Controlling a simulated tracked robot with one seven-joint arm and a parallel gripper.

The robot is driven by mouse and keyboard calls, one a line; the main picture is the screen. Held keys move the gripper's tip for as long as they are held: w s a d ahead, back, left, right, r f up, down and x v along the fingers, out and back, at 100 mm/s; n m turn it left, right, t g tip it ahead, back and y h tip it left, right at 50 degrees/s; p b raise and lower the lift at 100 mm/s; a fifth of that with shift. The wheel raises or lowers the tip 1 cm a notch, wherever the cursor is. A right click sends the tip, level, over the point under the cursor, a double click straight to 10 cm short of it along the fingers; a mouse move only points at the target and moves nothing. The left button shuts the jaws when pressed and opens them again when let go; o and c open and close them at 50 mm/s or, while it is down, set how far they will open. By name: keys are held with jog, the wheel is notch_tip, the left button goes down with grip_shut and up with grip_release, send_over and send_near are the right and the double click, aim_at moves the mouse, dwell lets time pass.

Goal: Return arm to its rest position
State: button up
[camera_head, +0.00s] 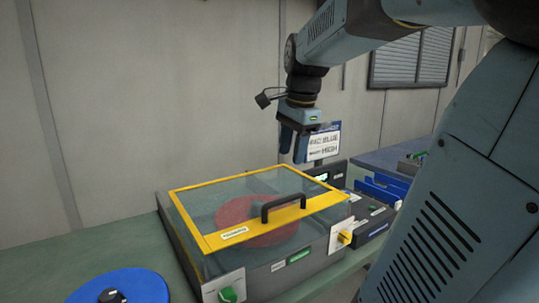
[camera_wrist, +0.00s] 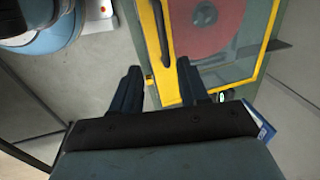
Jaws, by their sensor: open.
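My gripper (camera_head: 294,143) hangs from my arm above the back edge of a box with a yellow-framed clear lid (camera_head: 190,208). Its two fingers point down and are apart, with nothing between them. In the wrist view my gripper (camera_wrist: 157,82) also shows open and empty, with the yellow lid frame (camera_wrist: 158,45) beyond the fingertips. The lid lies closed on the grey box, and its black handle (camera_head: 284,203) is free of the gripper. A red disc (camera_head: 250,222) shows through the clear lid.
A blue disc (camera_head: 130,287) lies on the green bench (camera_head: 120,248) at front left. A small sign (camera_head: 324,142) and a dark unit with a screen (camera_head: 330,175) stand behind the box. Blue trays (camera_head: 380,190) are at right. A panelled wall (camera_head: 150,100) rises behind.

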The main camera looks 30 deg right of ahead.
dwell(0.4)
jog(key=s+a+f+n+t, duration=0.3)
jog(key=s+a+f+n, duration=0.4)
jog(key=n, duration=0.9)
jog(key=shift+s+a+f+n, duration=0.15)
jog(key=shift+s+a+n, duration=0.25)
jog(key=shift+s+a, duration=1.25)
jog(key=shift+w+a, duration=0.15)
jog(key=shift+w, duration=0.05)
